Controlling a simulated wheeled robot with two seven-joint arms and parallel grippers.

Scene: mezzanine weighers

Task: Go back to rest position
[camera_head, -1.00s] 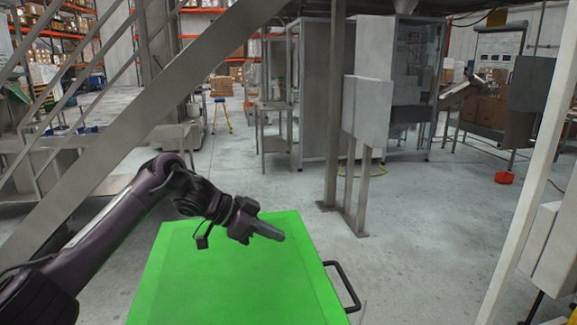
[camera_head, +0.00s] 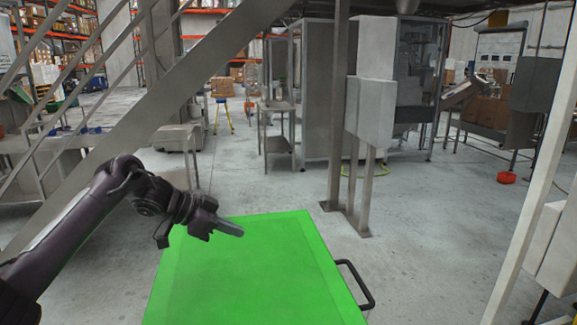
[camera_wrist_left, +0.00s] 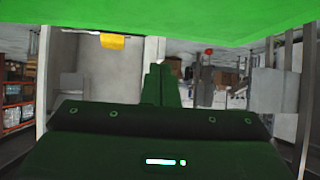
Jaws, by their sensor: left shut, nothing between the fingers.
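My left gripper (camera_head: 230,229) reaches in from the left in the head view, over the far left corner of a green tabletop (camera_head: 255,275). Its fingers are shut with nothing between them and point right. In the left wrist view the closed fingers (camera_wrist_left: 161,86) stand in the middle, and the green surface (camera_wrist_left: 150,22) fills the top edge. The tabletop is bare, with a black handle (camera_head: 362,285) on its right side. My right gripper does not show.
A grey diagonal stair beam (camera_head: 150,130) crosses the left side. Grey posts with a metal box (camera_head: 375,112) stand behind the table. A white post (camera_head: 530,190) rises at the right. A red object (camera_head: 506,178) lies on the floor. Open concrete floor lies between.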

